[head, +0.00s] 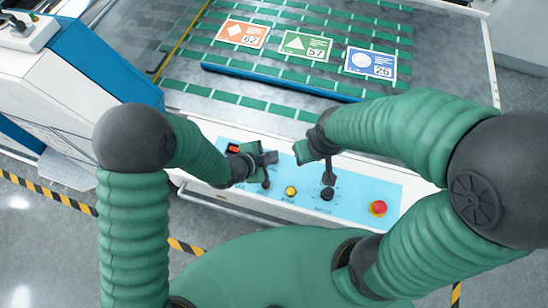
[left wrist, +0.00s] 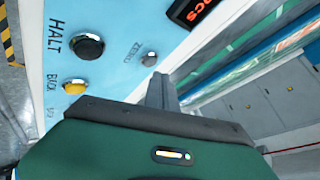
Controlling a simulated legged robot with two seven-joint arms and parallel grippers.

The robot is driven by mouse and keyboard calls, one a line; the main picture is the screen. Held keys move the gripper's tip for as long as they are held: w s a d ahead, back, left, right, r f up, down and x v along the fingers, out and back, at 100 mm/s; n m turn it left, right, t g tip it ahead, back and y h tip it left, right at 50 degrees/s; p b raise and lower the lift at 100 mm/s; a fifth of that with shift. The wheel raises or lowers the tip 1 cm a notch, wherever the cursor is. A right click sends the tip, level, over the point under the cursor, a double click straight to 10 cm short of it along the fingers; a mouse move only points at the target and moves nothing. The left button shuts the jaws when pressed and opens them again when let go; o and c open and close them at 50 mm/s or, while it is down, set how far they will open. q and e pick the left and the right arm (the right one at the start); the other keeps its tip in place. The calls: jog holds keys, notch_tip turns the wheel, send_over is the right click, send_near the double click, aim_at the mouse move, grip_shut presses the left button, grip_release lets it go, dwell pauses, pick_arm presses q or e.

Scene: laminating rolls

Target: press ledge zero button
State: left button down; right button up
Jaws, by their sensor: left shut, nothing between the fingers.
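The light blue control ledge (head: 347,185) runs along the front of the machine. In the left wrist view, a small grey button (left wrist: 149,58) has a small label beside it that looks like ZERO, though it is hard to read. My left gripper (head: 268,158) is shut and empty over the left part of the ledge. Its fingers (left wrist: 160,90) show just below the grey button in the left wrist view; I cannot tell whether they touch it. In the head view I cannot make out this button. My right gripper (head: 328,172) hangs over the ledge's middle; its jaws are unclear.
A black button (left wrist: 88,47) marked HALT and a yellow button (left wrist: 75,87) are near the grey one. A red display (head: 234,149) is at the ledge's left, a red mushroom button (head: 378,208) at its right. Behind lies a bed with three cards (head: 305,46).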

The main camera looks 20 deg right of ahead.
dwell(0.6)
pick_arm(q)
jog(key=shift+f+b, duration=0.4)
jog(key=shift+f+b, duration=0.4)
jog(key=shift+b, duration=0.05)
dwell(0.4)
dwell(0.3)
jog(key=shift+r+p, duration=0.65)
jog(key=shift+r, duration=0.25)
notch_tip(320, 180, up, 5)
jog(key=p, duration=0.4)
